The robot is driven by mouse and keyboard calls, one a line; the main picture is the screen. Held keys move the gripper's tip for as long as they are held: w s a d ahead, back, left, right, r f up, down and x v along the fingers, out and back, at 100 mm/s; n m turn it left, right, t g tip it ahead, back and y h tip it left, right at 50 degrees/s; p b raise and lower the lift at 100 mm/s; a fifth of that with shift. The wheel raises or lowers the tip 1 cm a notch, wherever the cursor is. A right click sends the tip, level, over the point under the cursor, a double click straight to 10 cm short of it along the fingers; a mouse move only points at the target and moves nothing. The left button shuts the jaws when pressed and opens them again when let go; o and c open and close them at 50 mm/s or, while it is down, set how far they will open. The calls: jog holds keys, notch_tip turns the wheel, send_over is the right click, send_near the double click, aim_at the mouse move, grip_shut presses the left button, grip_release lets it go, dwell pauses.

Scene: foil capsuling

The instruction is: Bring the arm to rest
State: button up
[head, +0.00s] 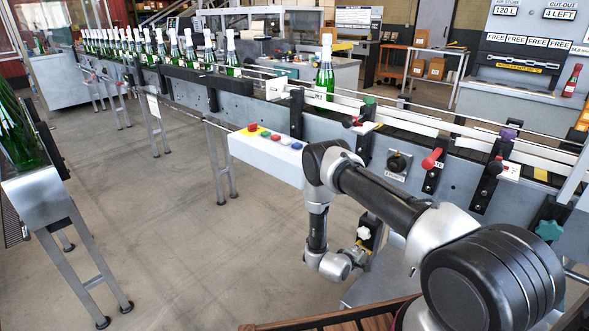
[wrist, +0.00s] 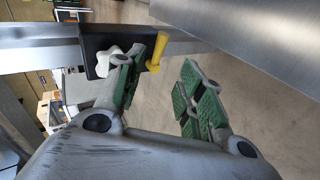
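My arm reaches from the lower right of the head view and bends down at the elbow, with the wrist hanging low in front of the conveyor. My gripper (wrist: 162,78) is open, its two green-padded fingers apart with nothing held between them. A yellow handle (wrist: 157,52) shows beside the left fingertip in the wrist view; I cannot tell whether they touch. It sits on a black bracket (wrist: 92,42) with a white star knob (wrist: 108,60). In the head view the white knob (head: 362,233) shows beside my wrist, and the fingers are hard to make out.
The conveyor (head: 270,113) crosses behind my arm, with green bottles (head: 325,75) standing on it. A red lever (head: 432,159) and a button box (head: 268,152) are on its near side. A bottle rack (head: 35,195) stands at left. The floor (head: 160,230) between is clear.

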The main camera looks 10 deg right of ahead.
jog(key=s+a+f+m+g+y, duration=0.1)
jog(key=s+f, duration=0.1)
jog(key=s+a+f+m+g+y, duration=0.1)
jog(key=s+a+f, duration=0.1)
jog(key=s+a+f+m+g+y, duration=0.1)
jog(key=s+f+y, duration=0.1)
jog(key=s+f, duration=0.1)
jog(key=shift+a, duration=0.4)
jog(key=s+a+r+m+g+y, duration=0.1)
jog(key=s+a+r+g+y, duration=0.15)
jog(key=r, duration=0.55)
jog(key=s+a+r+m+g+y, duration=0.1)
jog(key=a+r+g, duration=0.15)
jog(key=r, duration=0.55)
jog(key=s+a+r+m+g+y, duration=0.15)
jog(key=a+r, duration=0.25)
jog(key=r, duration=0.4)
jog(key=s+d+r+t, duration=0.2)
jog(key=s+r, duration=0.4)
jog(key=r, duration=0.9)
jog(key=s+d+r+t, duration=0.2)
jog(key=s+d+r, duration=0.3)
jog(key=r, duration=1)
jog(key=s+d+r+t, duration=0.2)
jog(key=s+r, duration=0.7)
jog(key=r, duration=0.5)
jog(key=shift+d+r+h, duration=0.3)
jog(key=shift+d+r, duration=0.1)
jog(key=shift+d, duration=0.4)
